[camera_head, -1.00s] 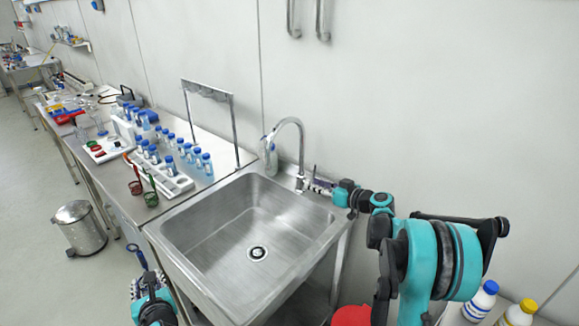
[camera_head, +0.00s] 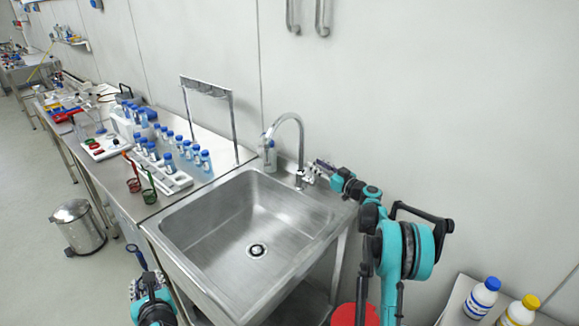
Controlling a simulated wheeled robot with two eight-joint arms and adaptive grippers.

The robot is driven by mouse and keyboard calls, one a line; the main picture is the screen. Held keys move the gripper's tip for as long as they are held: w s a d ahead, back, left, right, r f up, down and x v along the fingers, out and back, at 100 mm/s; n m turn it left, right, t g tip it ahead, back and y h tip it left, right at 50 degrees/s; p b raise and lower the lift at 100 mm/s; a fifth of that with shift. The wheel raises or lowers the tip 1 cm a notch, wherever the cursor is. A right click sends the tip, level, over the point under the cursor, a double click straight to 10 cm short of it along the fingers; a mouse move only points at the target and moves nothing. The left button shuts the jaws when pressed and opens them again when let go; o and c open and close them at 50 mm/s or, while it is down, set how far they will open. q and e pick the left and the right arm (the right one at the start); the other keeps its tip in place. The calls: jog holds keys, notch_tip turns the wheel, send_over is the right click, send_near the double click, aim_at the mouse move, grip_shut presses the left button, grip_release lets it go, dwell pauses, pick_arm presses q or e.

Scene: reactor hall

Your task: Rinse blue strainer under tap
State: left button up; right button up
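The blue strainer (camera_head: 132,249) is at the lower left, in front of the sink's left side and outside the basin. Its handle runs down into my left gripper (camera_head: 146,284), which looks shut on it. The curved metal tap (camera_head: 299,135) stands at the back of the steel sink (camera_head: 215,220). My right gripper (camera_head: 321,169) is beside the tap's base and valve, on the right, very close to it. Whether its fingers touch the valve or are open is too small to tell. No water stream is visible under the spout.
A red strainer (camera_head: 133,184) and a green strainer (camera_head: 149,195) are on the counter left of the sink. A rack (camera_head: 178,184) with several blue-capped bottles stands behind them. A pedal bin (camera_head: 78,230) is on the floor. The basin is empty.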

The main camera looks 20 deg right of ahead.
jog(key=shift+x, duration=0.9)
grip_shut()
jog(key=shift+s+a+n, duration=0.3)
jog(key=shift+a+n, duration=0.25)
jog(key=shift+n, duration=0.15)
grip_release()
